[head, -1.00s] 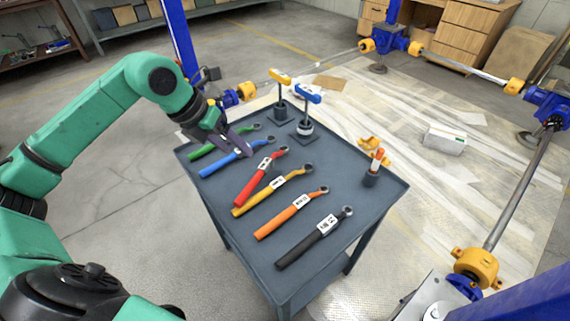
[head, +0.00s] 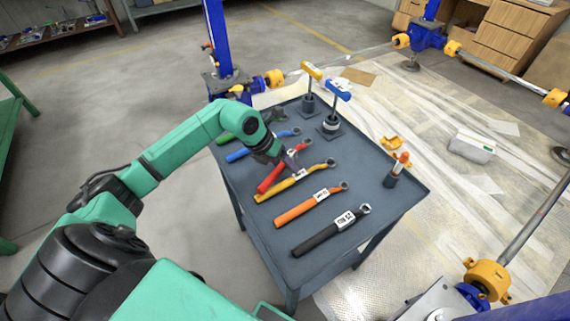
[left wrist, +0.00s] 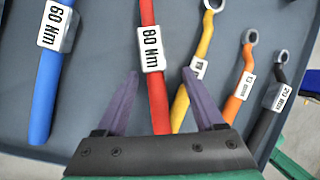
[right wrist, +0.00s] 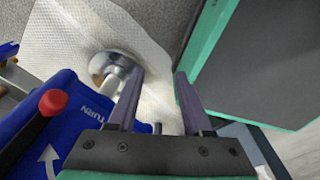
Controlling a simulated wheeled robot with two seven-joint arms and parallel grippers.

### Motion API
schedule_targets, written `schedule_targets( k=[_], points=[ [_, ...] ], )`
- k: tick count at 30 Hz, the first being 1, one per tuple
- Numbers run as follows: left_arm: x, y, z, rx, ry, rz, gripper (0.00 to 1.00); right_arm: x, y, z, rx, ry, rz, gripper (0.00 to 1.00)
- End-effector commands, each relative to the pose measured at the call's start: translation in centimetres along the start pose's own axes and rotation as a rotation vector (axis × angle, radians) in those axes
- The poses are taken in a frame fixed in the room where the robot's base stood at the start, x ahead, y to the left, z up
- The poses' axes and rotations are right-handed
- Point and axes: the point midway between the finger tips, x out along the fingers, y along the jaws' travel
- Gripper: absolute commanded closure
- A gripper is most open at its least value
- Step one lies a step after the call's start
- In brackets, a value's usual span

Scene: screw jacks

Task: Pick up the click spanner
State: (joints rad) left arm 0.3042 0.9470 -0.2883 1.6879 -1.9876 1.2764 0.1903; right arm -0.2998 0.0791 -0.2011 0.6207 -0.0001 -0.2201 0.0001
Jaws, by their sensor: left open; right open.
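Several coloured spanners lie in a row on the dark table (head: 385,215): green (head: 226,138), blue (head: 240,154), red (head: 269,179), yellow (head: 276,190), orange (head: 298,209) and black (head: 322,238). My left gripper (head: 288,162) is open over the red spanner and partly hides it in the head view. In the left wrist view, the open left gripper (left wrist: 160,75) has the red spanner (left wrist: 158,100), labelled 80 Nm, between its fingers. The yellow handle is close by the right finger. The blue spanner (left wrist: 48,85) reads 60 Nm. My right gripper (right wrist: 159,75) is open and empty.
A yellow-topped tool (head: 311,75) and a blue-topped tool (head: 338,92) stand at the table's back. A small holder (head: 392,180) stands near the right edge. Blue machinery (right wrist: 75,125) lies close to the right gripper.

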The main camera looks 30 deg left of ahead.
Motion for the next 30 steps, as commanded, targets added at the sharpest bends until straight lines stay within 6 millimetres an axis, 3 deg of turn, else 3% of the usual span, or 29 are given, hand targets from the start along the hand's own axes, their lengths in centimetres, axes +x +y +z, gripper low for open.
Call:
schedule_targets(
  k=[2, 6, 8, 30],
  points=[
    [-0.02, 0.01, 0.0, 0.0, 0.0, 0.0, 0.3, 0.01, 0.13, 0.0, 0.0, 0.0, 0.002, 0.5],
    [-0.05, 0.0, 0.01, 0.0, 0.0, 0.0, 0.8, 0.01, 0.24, 0.02, 0.0, 0.0, 0.003, 0.5],
    [-0.05, 0.0, 0.01, 0.0, -0.001, 0.0, 1.0, 0.01, 0.25, 0.03, 0.0, 0.0, 0.003, 0.5],
    [-0.11, -0.02, 0.05, 0.0, -0.001, -0.001, 1.0, 0.0, 0.22, 0.07, 0.001, -0.001, 0.003, 0.5]
  ],
)
